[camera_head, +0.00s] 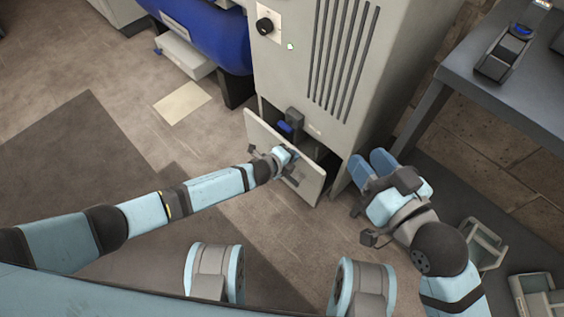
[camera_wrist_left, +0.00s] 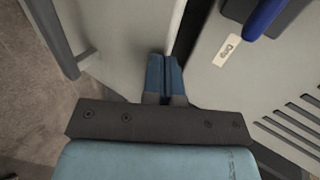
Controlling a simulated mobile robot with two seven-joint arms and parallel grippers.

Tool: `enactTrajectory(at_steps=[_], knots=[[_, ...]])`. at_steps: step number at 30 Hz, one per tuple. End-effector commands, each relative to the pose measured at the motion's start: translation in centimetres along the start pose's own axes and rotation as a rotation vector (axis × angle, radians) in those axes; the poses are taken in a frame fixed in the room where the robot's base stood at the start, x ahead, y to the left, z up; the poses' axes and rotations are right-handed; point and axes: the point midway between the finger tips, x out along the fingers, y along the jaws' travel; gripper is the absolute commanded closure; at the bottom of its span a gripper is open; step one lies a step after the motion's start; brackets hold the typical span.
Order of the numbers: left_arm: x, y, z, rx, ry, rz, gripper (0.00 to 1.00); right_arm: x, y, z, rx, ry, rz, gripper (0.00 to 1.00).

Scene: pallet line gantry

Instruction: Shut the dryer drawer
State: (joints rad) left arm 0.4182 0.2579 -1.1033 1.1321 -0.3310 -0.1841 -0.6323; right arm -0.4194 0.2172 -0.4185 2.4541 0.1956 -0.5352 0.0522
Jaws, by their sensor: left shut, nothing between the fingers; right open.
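The dryer drawer (camera_head: 306,187) stands pulled out at the foot of the beige dryer cabinet (camera_head: 290,72). A dark gap shows between its pale front panel and the cabinet. In the left wrist view the drawer's front panel (camera_wrist_left: 122,38) lies left and the cabinet (camera_wrist_left: 220,80) right. My left gripper (camera_head: 287,154) is at the panel's upper edge, fingers shut and empty; it also shows in the wrist view (camera_wrist_left: 165,75). Whether it touches the panel is unclear. The gripper partly hides the drawer. My right gripper (camera_head: 370,166) is open and empty, right of the drawer.
A blue lever (camera_head: 285,127) on a dark mount sits on the cabinet just above the drawer. A grey table (camera_head: 492,92) with a dark device (camera_head: 502,55) stands right. A blue tank (camera_head: 212,32) is left of the cabinet. The floor left of the drawer is clear.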

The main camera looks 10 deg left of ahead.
Motion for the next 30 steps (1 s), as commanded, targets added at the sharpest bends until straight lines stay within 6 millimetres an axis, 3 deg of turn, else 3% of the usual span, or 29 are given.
enactTrajectory(at_steps=[3, 10, 25, 30], knots=[[1.4, -0.8, -0.1, 0.000, 0.001, -0.001, 1.00, 0.0, -0.1, 0.1, 0.001, -0.003, -0.004, 0.60], [2.6, -1.5, 0.0, 0.000, 0.001, 0.000, 1.00, 0.0, -0.1, -0.2, -0.006, 0.001, -0.008, 0.60], [2.6, -1.5, 0.1, 0.000, 0.000, 0.000, 1.00, 0.1, 0.1, -0.5, -0.011, 0.004, -0.005, 0.60], [1.8, -1.2, 0.7, -0.001, 0.000, 0.002, 1.00, 0.1, 0.0, -1.0, -0.013, 0.012, 0.000, 0.60]])
